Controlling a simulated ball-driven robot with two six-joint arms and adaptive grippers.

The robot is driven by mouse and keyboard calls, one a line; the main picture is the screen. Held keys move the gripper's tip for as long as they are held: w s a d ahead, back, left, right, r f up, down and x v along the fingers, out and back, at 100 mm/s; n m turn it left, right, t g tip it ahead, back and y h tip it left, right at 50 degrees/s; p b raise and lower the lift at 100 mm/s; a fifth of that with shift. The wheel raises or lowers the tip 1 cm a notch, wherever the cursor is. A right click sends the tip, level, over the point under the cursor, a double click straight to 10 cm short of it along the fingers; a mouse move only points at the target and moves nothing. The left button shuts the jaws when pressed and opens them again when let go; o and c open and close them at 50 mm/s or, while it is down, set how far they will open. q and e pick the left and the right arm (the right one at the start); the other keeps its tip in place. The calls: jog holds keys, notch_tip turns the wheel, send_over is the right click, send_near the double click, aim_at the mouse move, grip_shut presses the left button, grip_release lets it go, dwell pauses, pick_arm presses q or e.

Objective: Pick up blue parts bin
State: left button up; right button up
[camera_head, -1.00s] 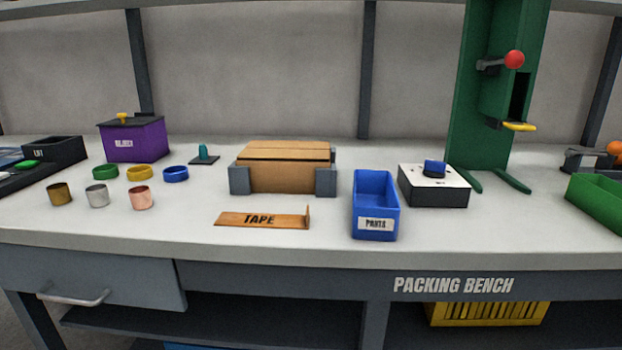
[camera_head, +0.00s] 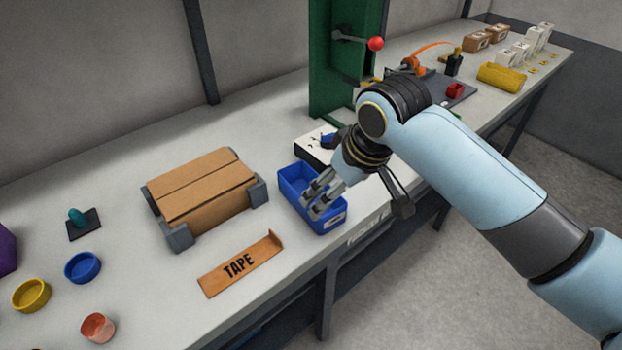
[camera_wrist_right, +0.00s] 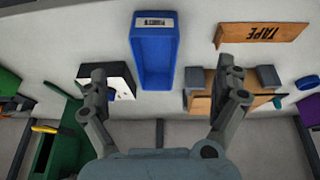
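The blue parts bin (camera_head: 296,182) stands on the bench near its front edge in the head view, partly hidden by my right gripper. In the right wrist view the bin (camera_wrist_right: 155,62) shows open and empty, with its white label at the top. My right gripper (camera_head: 315,198) reaches over the bin in the head view. In the right wrist view the gripper's two fingers (camera_wrist_right: 165,82) are spread wide with nothing between them; the bin lies beyond the gap. I cannot tell whether any finger touches the bin. My left gripper is not in view.
A brown carton (camera_head: 205,195) in grey corner holders and an orange TAPE plate (camera_head: 240,264) lie left of the bin. A white-topped switch box (camera_head: 312,148) and a green press (camera_head: 335,60) stand behind it. Bare bench (camera_head: 120,180) shows left of the carton.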

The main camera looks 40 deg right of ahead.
jog(key=w+f, duration=0.2)
jog(key=w+d+f, duration=0.1)
jog(key=w+f, duration=0.1)
jog(key=w, duration=0.1)
jog(key=w+f, duration=0.1)
jog(key=w, duration=0.1)
jog(key=shift+w+d+f+b, duration=0.2)
jog(key=shift+w+f+b, duration=0.1)
jog(key=shift+f, duration=0.1)
jog(key=x, duration=0.5)
jog(key=shift+w+a+f, duration=0.3)
jog(key=shift+f, duration=0.05)
jog(key=c, duration=1.2)
